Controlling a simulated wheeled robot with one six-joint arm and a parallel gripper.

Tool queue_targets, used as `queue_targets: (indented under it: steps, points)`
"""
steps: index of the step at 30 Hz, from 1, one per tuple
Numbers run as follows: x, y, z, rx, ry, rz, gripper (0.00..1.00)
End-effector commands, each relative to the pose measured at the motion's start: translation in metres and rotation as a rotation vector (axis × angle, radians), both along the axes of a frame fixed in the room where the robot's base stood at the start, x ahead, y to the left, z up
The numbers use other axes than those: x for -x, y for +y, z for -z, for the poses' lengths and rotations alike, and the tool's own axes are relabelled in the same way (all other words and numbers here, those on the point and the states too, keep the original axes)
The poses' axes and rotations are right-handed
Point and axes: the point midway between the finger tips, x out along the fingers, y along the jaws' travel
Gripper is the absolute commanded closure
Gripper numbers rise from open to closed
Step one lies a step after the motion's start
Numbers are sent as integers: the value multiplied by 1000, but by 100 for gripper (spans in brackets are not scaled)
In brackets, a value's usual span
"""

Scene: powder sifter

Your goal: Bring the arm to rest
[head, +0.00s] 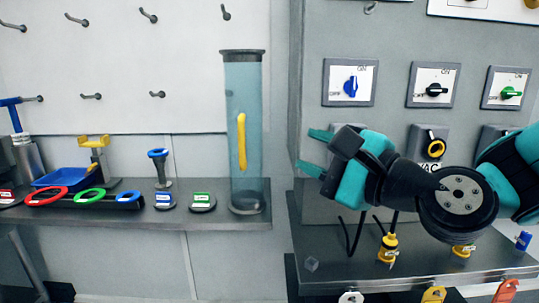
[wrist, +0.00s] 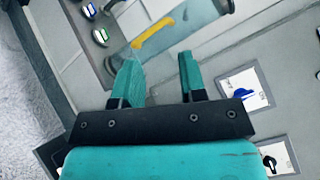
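My gripper (head: 312,151) is raised in front of the grey cabinet at the right in the head view, its fingers pointing left toward the clear cylinder. In the wrist view my gripper (wrist: 160,75) has its two teal fingers apart with nothing between them. The clear blue-tinted cylinder (head: 262,110) stands on the shelf with a yellow piece (head: 241,142) inside. The cylinder also shows beyond the fingertips in the wrist view (wrist: 190,22). My fingers look apart from it.
The shelf (head: 220,215) at the left carries a blue tray (head: 62,180), coloured rings (head: 90,196) and small labelled stands. The cabinet has several switches, including a blue one (head: 351,86). A lower ledge (head: 330,275) at the right holds yellow-tagged items (head: 388,247). Hooks line the wall.

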Motion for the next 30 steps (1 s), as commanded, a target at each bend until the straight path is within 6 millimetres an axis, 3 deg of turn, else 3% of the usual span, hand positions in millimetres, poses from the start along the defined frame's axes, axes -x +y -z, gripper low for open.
queue_targets:
  steps: [2,5,9,13,18,21,30]
  points:
    - [23,14,5,274,-72,-124,62]
    - [53,19,26,619,-166,-304,62]
    - [96,1,52,1045,-290,-598,62]
    - [133,-29,68,1323,-372,-884,62]
    - [166,-63,74,1494,-425,-1160,62]
    - [175,-73,75,1526,-434,-1239,62]
    - [177,-75,76,1533,-436,-1263,62]
